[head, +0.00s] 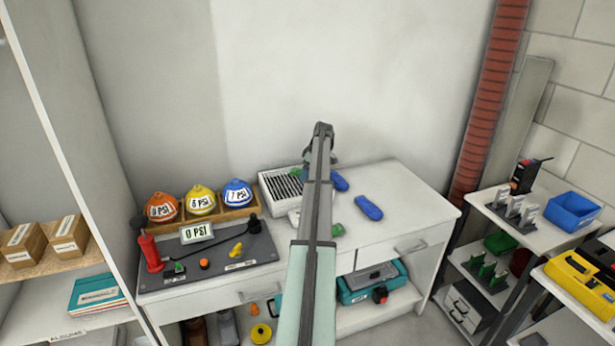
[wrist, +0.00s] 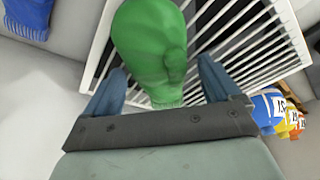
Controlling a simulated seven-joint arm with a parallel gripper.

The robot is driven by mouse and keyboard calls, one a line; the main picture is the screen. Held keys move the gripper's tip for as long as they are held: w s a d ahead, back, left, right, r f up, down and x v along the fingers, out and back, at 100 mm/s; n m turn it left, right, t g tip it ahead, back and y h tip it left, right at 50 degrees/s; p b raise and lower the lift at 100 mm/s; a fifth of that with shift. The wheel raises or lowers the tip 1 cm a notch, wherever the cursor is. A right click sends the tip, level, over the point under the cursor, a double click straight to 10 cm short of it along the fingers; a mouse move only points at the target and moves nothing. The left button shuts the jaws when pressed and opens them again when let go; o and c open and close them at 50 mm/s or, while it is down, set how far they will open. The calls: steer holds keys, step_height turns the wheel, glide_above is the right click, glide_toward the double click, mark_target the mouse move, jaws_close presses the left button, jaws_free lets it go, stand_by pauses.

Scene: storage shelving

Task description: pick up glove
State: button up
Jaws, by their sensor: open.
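My gripper (wrist: 160,66) is open, with its two blue fingers on either side of a rounded green object (wrist: 150,40). The green object lies over a white slatted rack (wrist: 90,68); I cannot tell whether the fingers touch it. Its shape is smooth and partly cut off, so I cannot be sure it is a glove. A blue item with a ribbed, fringed edge (wrist: 28,15) is at the upper left of the wrist view. In the head view, my arm hides most of my gripper (head: 308,172) above the rack (head: 270,190), where a bit of green (head: 296,172) shows.
Blue items (head: 369,208) lie right of the rack, with another green item (head: 337,230) by my arm. Orange, yellow and blue round gauges (head: 200,200) and a grey panel (head: 222,263) stand left. The worktop's right side (head: 415,200) is clear. A wall is behind.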

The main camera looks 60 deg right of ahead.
steer(key=shift+c, duration=0.3)
steer(key=c, duration=1.1)
